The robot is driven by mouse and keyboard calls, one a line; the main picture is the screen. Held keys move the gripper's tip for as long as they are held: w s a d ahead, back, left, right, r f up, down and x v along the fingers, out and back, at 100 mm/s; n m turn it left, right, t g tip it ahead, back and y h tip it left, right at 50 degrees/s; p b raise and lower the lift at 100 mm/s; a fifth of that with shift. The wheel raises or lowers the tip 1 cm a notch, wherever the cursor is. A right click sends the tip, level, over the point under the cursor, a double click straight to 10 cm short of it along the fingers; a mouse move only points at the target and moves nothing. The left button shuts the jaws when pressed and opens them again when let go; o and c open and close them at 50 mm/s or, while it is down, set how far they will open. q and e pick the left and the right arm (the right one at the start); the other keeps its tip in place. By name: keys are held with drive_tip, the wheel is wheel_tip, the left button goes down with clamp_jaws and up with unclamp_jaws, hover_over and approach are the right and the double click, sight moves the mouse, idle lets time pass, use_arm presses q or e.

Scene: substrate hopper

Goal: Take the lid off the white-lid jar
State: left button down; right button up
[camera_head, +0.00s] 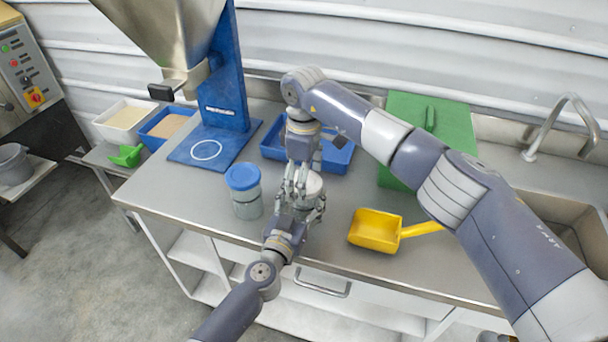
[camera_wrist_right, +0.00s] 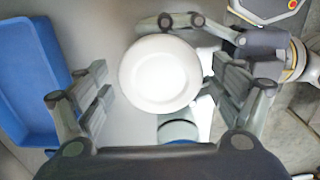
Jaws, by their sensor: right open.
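The white-lid jar (camera_head: 309,187) stands on the steel worktop, its round white lid on it. In the right wrist view the lid (camera_wrist_right: 160,74) is seen from above. My right gripper (camera_head: 301,180) is over the jar from behind; in the wrist view its open fingers (camera_wrist_right: 168,97) stand either side of the lid, with gaps. My left gripper (camera_head: 303,207) reaches from the front, its fingers around the jar's sides below the lid. It also shows at the right in the wrist view (camera_wrist_right: 262,45). The right gripper hides part of it, and finger contact with the jar is unclear.
A blue-lid jar (camera_head: 245,188) stands close on the left. A yellow scoop (camera_head: 376,231) lies to the right. A blue tray (camera_head: 338,159) and a green board (camera_head: 401,112) are behind. The blue hopper stand (camera_head: 226,100) is at back left, the sink tap (camera_head: 545,130) far right.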

drive_tip(key=shift+c, duration=0.6)
drive_tip(key=c, duration=1)
